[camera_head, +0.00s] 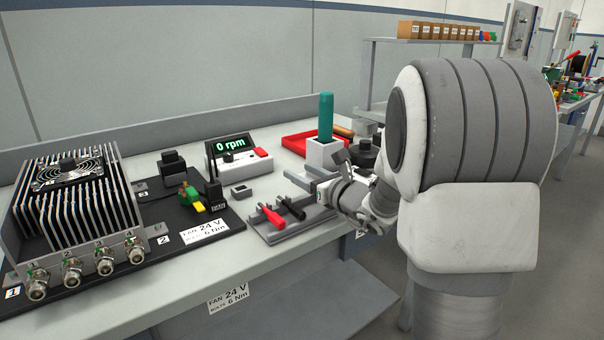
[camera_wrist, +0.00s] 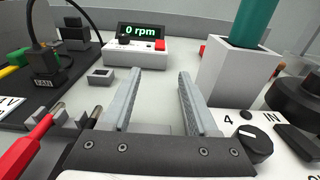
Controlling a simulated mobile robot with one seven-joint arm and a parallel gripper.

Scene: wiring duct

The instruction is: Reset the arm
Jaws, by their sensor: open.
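My gripper (camera_wrist: 156,100) is open and empty, its two grey fingers pointing forward over the bench in the wrist view. In the head view my gripper (camera_head: 305,180) is at the bench's right part, just behind the grey holder with the red tool. The white block (camera_wrist: 232,75) with a teal handle (camera_wrist: 252,22) stands right of the fingers. The meter reading 0 rpm (camera_wrist: 142,44) is ahead, beyond the fingertips. My arm hides the bench's right end in the head view.
The red tool (camera_head: 272,216) and a black tool (camera_head: 291,207) lie in a grey holder (camera_head: 258,226). A finned heatsink unit (camera_head: 70,205) stands on a black board at left. A red tray (camera_head: 296,143) lies behind. Clear bench lies near the front edge.

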